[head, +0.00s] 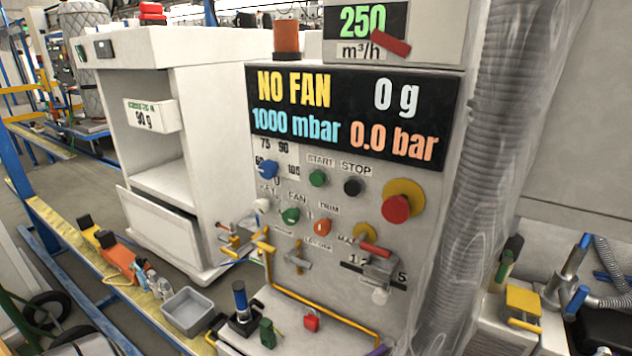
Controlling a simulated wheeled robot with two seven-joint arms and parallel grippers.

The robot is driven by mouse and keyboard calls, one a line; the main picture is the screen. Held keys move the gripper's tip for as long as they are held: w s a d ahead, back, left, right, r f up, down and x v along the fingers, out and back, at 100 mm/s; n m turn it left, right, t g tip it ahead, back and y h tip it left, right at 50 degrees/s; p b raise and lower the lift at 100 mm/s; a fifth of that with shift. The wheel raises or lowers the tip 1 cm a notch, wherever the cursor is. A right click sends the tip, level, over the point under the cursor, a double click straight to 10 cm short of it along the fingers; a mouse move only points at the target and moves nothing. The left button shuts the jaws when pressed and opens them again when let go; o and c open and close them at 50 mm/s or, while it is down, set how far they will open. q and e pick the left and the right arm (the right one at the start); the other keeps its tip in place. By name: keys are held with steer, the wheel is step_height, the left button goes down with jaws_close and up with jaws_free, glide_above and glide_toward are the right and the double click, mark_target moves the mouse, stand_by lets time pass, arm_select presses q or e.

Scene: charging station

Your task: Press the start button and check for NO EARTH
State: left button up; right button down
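The green start button (318,178) sits under the START label on the front of the grey control panel. The black stop button (352,187) is just to its right under the STOP label. The black display (352,90) above them reads NO FAN in yellow, 0 g in white, 1000 mbar in blue and 0.0 bar in orange. The words NO EARTH do not show on it. Neither of my grippers can be made out in the head view.
A red emergency button (396,208) on a yellow base, a blue knob (267,168), a green FAN knob (291,215) and an orange knob (323,227) share the panel. A yellow pipe (320,314) runs below. A ribbed hose (490,130) stands along the right side.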

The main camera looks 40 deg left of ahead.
arm_select(q)
jaws_close()
stand_by(1.4)
